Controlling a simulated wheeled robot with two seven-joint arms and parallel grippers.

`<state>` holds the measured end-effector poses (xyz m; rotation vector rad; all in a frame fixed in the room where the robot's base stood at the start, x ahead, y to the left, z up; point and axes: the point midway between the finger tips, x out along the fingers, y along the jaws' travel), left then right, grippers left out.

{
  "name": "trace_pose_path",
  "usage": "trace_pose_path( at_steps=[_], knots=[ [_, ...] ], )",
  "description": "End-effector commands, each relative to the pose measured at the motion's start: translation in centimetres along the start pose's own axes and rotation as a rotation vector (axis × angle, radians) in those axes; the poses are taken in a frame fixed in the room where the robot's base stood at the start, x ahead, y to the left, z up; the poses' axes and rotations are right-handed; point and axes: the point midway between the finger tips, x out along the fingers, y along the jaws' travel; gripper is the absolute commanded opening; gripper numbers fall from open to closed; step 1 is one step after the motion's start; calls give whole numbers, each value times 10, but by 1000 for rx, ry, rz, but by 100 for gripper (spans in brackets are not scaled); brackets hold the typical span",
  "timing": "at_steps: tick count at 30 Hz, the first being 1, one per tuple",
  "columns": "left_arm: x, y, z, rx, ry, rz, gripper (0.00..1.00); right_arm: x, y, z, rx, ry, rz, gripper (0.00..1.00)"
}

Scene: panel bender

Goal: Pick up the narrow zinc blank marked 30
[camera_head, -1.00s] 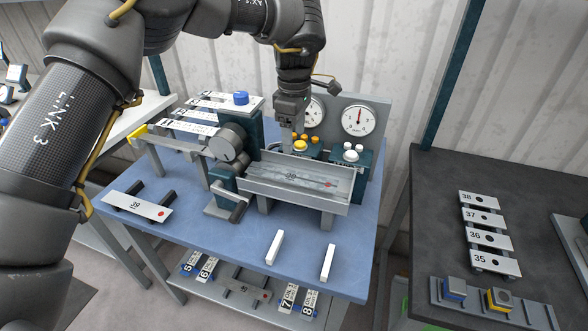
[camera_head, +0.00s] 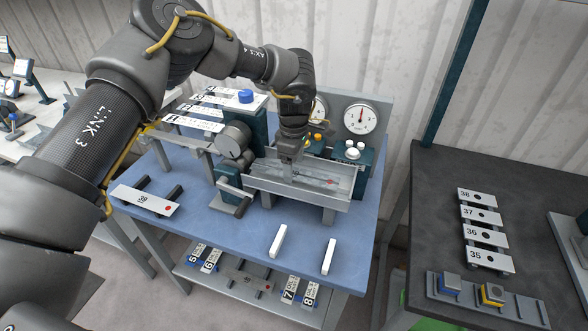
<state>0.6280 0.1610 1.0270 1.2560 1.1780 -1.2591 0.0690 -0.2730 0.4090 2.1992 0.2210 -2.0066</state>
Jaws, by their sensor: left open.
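The narrow zinc blank (camera_head: 316,181), with a red dot near its right end, lies in the long grey tray (camera_head: 290,191) at the front of the bender; the gripper now covers its number. My left gripper (camera_head: 289,168) is open and points down over the left-middle part of the blank. Its fingertips are at or just above the blank, and I cannot tell whether they touch it. My right gripper is out of view.
A white plate (camera_head: 145,201) with a red dot rests on dark supports at the table's left. Two white bars (camera_head: 278,241) stand at the front. A crank handle (camera_head: 235,195) sits left of the tray. Gauges (camera_head: 361,117) stand behind. The dark right-hand table (camera_head: 430,215) holds numbered plates.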

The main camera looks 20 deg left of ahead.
Motion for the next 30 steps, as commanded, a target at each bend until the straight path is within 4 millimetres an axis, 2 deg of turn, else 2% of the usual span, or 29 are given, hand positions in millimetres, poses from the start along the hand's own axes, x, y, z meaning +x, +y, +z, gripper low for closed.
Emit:
trace_pose_path(
  at_steps=[9, 20, 21, 30],
  knots=[
    [7, 0, 0, 0, 0, 1, 71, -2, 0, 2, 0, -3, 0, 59],
    [6, 0, 0, 0, 0, 0, 24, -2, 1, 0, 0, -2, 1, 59],
    [6, 0, 0, 0, 0, 1, 22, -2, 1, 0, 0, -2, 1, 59],
    [3, 0, 0, 0, 0, 1, 21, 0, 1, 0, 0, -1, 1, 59]
  ],
)
